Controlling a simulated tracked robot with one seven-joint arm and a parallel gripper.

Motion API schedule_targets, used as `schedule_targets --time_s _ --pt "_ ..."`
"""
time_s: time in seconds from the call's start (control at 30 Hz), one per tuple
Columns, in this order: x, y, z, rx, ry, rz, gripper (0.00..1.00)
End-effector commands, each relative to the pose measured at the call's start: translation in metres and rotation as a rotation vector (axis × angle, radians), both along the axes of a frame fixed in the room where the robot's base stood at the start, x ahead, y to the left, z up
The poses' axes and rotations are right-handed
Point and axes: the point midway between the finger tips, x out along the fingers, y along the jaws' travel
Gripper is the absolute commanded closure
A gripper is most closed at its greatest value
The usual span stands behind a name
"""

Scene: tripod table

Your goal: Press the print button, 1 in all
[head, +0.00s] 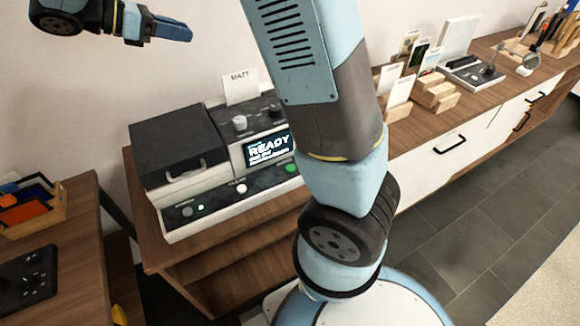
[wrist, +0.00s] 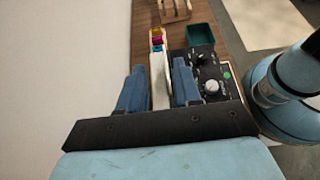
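A printer-like machine (head: 215,155) stands on the wooden counter, with a dark lid at left and a lit screen (head: 268,147) that reads "READY". Its sloping front panel has a green button (head: 291,168) at right, a white button (head: 242,188) in the middle and a small green light (head: 201,207) at left. The panel labels are too small to read surely, and my arm covers the area just right of the machine. My gripper (head: 176,30) is up at the upper left, apart from the machine. In the wrist view its two blue fingers (wrist: 158,88) are spread.
Dark control panels with a pale knob (wrist: 211,87) show beyond the fingers in the wrist view. Card stands (head: 400,90) and wooden blocks (head: 435,92) stand farther along the counter (head: 500,95). A wooden tray (head: 32,203) is at left. Open floor lies at right.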

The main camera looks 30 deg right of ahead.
Motion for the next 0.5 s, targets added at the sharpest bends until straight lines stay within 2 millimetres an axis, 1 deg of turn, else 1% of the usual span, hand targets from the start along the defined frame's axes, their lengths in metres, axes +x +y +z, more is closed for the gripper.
schedule_targets --time_s 0.03,0.33,0.5 --pt "0.0 0.0 0.0 0.0 0.0 0.0 0.72" --pt "0.0 0.0 0.0 0.0 0.0 0.0 1.0" --pt "0.0 0.0 0.0 0.0 0.0 0.0 1.0"
